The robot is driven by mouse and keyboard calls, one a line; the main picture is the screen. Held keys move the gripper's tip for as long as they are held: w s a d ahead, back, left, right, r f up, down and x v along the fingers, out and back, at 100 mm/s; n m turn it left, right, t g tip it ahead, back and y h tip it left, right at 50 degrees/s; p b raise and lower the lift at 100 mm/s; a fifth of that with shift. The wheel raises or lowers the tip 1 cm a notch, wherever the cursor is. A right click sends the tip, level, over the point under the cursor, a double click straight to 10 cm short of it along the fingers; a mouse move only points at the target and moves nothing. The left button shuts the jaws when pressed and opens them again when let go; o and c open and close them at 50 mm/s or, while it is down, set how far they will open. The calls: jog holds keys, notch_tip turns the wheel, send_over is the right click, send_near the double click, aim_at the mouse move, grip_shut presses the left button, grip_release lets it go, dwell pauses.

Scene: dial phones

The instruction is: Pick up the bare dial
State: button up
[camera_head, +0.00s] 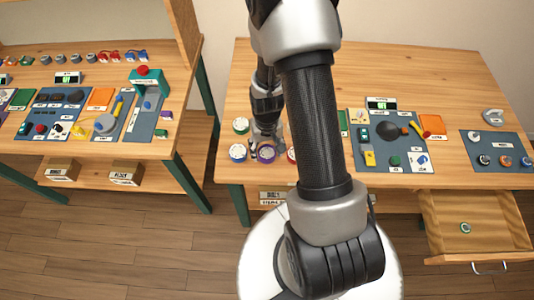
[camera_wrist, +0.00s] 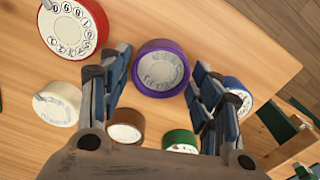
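Several round dials in coloured rims stand on the wooden table. In the wrist view, a purple dial (camera_wrist: 160,84) with a pale face lies between the fingertips of my gripper (camera_wrist: 161,64). The fingers are spread wide, one on each side, with a narrow gap visible. The purple dial (camera_head: 266,154) also shows in the head view, just in front of my gripper (camera_head: 266,138). A red dial (camera_wrist: 75,30) with clear numbers is at upper left and a white dial (camera_wrist: 58,104) below it. I cannot tell for certain which dial is bare.
Brown (camera_wrist: 125,128), green (camera_wrist: 180,140) and blue (camera_wrist: 236,96) dials stand close around the fingers. In the head view, a mat (camera_head: 398,156) with small parts lies right of my arm. An open drawer (camera_head: 480,228) juts out at lower right. My arm hides part of the table.

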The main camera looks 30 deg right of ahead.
jog(key=c, duration=0.8)
jog(key=shift+r, duration=0.1)
